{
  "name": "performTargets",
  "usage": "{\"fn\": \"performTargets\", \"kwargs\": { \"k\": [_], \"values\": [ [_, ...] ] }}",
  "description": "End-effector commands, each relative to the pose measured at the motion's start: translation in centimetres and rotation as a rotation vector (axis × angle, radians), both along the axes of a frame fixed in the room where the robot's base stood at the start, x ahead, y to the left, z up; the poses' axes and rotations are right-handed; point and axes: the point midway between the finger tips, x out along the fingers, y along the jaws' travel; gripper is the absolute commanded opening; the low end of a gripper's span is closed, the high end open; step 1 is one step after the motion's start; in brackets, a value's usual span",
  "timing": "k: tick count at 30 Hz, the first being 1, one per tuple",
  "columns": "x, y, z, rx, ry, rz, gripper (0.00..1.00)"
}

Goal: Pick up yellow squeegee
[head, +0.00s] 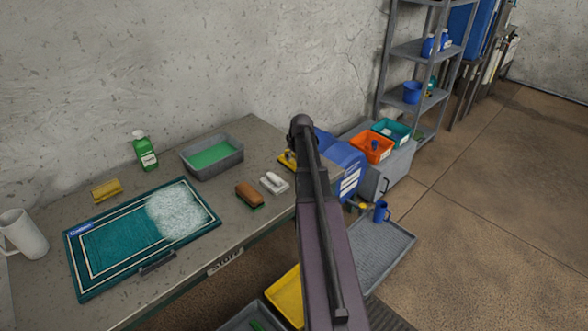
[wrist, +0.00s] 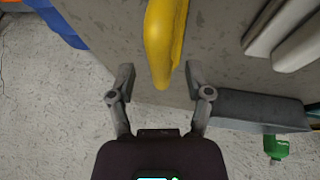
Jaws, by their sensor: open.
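The yellow squeegee (wrist: 165,40) shows in the wrist view as a smooth rounded yellow piece coming in from the top edge. Its rest is cut off. Its near end lies between the fingertips of my gripper (wrist: 160,78), which is open with a gap on both sides. I cannot tell how far it is below the fingers. In the head view a small yellow part (head: 286,160), likely the squeegee, shows at the bench's far right end. My arm hides the rest of it, and my gripper is not visible there.
On the bench (head: 252,131) are a grey tray (head: 233,168) with green liquid, a brown brush (head: 249,194), a white-topped brush (head: 273,183), a green bottle (head: 145,152) and a teal rug (head: 110,246). A blue bin (head: 345,162) stands just right of the bench.

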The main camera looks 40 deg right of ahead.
Motion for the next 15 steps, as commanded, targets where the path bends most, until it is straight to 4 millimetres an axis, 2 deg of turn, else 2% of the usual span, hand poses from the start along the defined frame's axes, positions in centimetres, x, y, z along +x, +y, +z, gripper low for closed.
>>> {"fn": "performTargets", "kwargs": {
  "k": [1,5,15],
  "values": [
    [0.23,-0.10,-0.72,0.000,0.000,0.000,0.65],
    [0.49,-0.18,-1.27,0.000,0.000,0.000,0.65],
    [0.61,-0.19,-1.37,0.000,0.000,0.000,0.65]
  ]
}}
